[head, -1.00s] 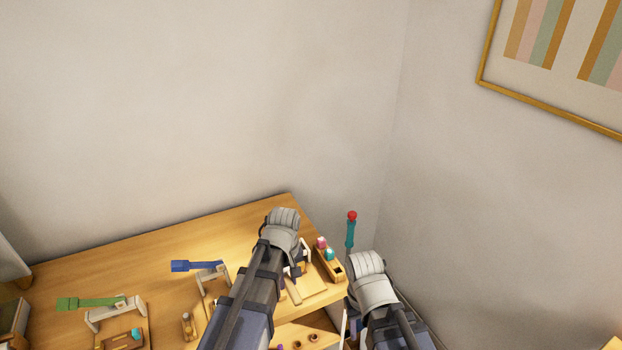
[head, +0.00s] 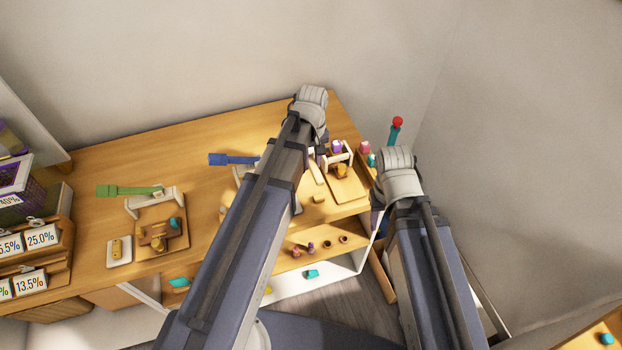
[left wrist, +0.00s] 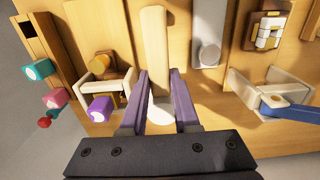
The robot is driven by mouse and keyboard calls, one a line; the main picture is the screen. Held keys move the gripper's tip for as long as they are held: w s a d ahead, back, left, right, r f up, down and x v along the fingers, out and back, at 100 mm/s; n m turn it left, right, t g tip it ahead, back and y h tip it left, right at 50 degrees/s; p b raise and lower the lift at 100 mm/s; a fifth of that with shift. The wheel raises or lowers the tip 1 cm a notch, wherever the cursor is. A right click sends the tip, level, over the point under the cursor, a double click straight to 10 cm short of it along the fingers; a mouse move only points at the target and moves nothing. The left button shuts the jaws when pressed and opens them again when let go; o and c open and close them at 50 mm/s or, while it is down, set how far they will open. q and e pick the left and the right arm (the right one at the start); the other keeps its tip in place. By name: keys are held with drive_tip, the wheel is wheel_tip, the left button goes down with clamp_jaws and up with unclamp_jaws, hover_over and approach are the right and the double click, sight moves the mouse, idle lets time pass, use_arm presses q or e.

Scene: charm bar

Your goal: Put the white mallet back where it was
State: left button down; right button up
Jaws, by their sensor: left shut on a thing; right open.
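The white mallet shows in the left wrist view as a long pale handle (left wrist: 153,45) with a white part (left wrist: 160,112) low between the purple fingers. My left gripper (left wrist: 160,85) is shut on it, above the wooden table (head: 110,165). In the head view, part of the pale handle (head: 315,170) shows beside my left wrist, and the left fingers are mostly hidden. I cannot tell whether the mallet touches the table. My right wrist (head: 398,175) is beyond the table's right edge; its open fingers are hidden.
A pale bracket (head: 340,158) with a purple-ended piece stands close right of my left gripper. A blue lever (head: 232,159) and green lever (head: 130,190) sit on pale stands at left. A red-tipped teal rod (head: 396,130) rises beyond my right wrist. Small pieces lie on a lower shelf (head: 290,260).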

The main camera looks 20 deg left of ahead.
sight(312, 162)
use_arm(q)
drive_tip(key=shift+f+b, duration=2.6)
drive_tip(key=shift+f, duration=0.6)
drive_tip(key=shift+f, duration=0.15)
drive_tip(key=c, duration=0.7)
unclamp_jaws()
drive_tip(key=shift+o, duration=0.2)
drive_tip(key=shift+r, duration=0.2)
wheel_tip(312, 162, up, 12)
drive_tip(key=p, duration=1.2)
drive_tip(key=shift+s, duration=0.1)
drive_tip(key=s+d+m+y, duration=0.1)
drive_tip(key=s+d+m, duration=0.9)
drive_tip(key=s, duration=0.4)
drive_tip(key=shift+d+m, duration=0.25)
drive_tip(key=shift+m, duration=0.05)
drive_tip(key=shift+s, duration=0.1)
